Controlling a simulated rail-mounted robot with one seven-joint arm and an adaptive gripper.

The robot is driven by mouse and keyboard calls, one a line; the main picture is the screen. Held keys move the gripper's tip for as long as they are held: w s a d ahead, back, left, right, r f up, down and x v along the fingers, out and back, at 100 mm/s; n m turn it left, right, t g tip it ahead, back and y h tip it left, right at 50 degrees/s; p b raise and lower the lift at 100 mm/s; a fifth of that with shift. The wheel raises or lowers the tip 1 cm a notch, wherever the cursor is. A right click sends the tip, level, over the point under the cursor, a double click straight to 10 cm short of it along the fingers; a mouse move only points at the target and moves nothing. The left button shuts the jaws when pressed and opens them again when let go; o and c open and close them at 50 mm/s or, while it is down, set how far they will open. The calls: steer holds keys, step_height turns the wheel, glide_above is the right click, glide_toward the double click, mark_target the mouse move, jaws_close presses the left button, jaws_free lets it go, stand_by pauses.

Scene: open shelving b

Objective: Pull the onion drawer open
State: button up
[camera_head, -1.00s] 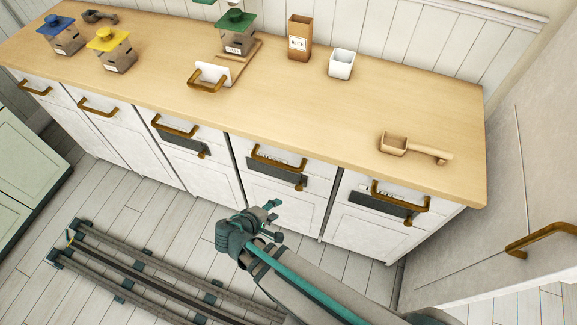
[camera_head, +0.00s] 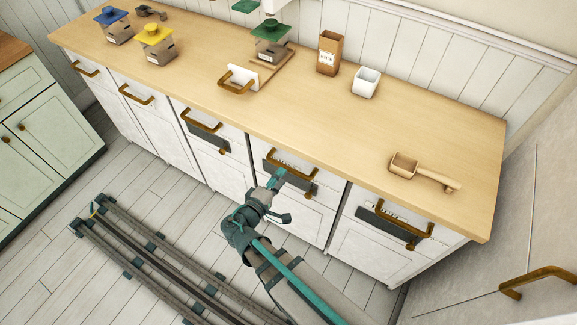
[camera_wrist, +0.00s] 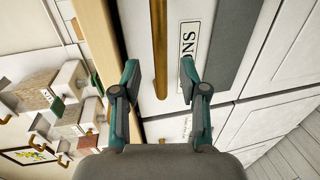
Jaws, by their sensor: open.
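The onion drawer (camera_head: 313,177) is a white front with a dark label plate and a brass bar handle (camera_head: 290,161), and it sits in the counter's front row. The drawer looks closed.
The wooden countertop (camera_head: 330,130) bears a wooden scoop (camera_head: 425,172), a white cup (camera_head: 366,82), a rice box (camera_head: 328,54) and several lidded jars. Similar drawers lie either side, including one at right (camera_head: 392,225). A rail (camera_head: 150,260) lies on the floor at left.

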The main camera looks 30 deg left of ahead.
mark_target(288, 167)
steer(key=p+x, duration=0.1)
steer(key=x, duration=0.4)
steer(key=shift+w+f+p, duration=0.1)
steer(key=shift+w+p, duration=0.25)
steer(key=shift+w, duration=0.05)
jaws_close()
